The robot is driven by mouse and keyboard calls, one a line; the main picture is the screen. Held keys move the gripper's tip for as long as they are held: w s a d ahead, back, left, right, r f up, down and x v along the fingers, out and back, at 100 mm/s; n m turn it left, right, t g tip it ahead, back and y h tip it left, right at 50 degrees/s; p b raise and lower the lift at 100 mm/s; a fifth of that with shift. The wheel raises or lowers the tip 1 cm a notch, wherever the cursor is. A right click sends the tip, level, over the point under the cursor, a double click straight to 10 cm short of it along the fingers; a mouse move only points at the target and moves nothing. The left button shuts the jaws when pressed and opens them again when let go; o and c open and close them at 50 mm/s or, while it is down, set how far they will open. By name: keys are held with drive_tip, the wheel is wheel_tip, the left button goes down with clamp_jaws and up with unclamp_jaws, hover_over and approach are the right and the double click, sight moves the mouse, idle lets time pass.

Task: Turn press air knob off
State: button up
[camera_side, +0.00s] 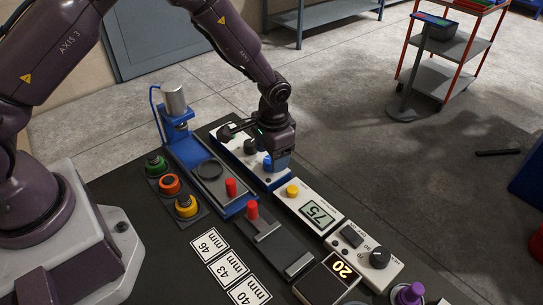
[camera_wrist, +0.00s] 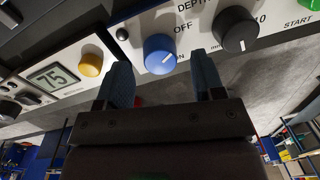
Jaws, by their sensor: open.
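The press air knob is the round blue knob (camera_wrist: 158,52) on a white panel (camera_wrist: 190,22) marked OFF and ON. Its white mark appears to point towards the ON side. In the side view the blue knob (camera_side: 267,164) is partly hidden by my gripper (camera_side: 283,161), which is right over that end of the panel. In the wrist view my gripper (camera_wrist: 162,62) is open, with one blue finger to each side of the knob. Nothing is held between the fingers. I cannot tell whether either finger touches the knob.
A black depth knob (camera_wrist: 236,30) sits beside the blue one. A yellow button (camera_wrist: 90,64) and a display reading 75 (camera_wrist: 54,76) are on the neighbouring box. The blue press (camera_side: 190,150) with its grey cylinder stands left of my gripper in the side view.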

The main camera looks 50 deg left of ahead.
wheel_tip(320, 180, up, 12)
drive_tip(key=shift+d+f, duration=0.2)
drive_tip(key=shift+d, duration=0.2)
drive_tip(key=shift+s, duration=0.1)
drive_tip(key=s+a+r+n+t, duration=0.1)
drive_tip(key=s+a+r+t, duration=0.1)
drive_tip(key=s+r, duration=0.7)
drive_tip(key=s+a+r+n+t, duration=0.1)
drive_tip(key=s+a+r+t, duration=0.2)
drive_tip(key=s+r, duration=0.6)
drive_tip(key=shift+s+a+r+h, duration=0.25)
drive_tip(key=shift+s+a, duration=0.25)
drive_tip(key=shift+s, duration=2.2)
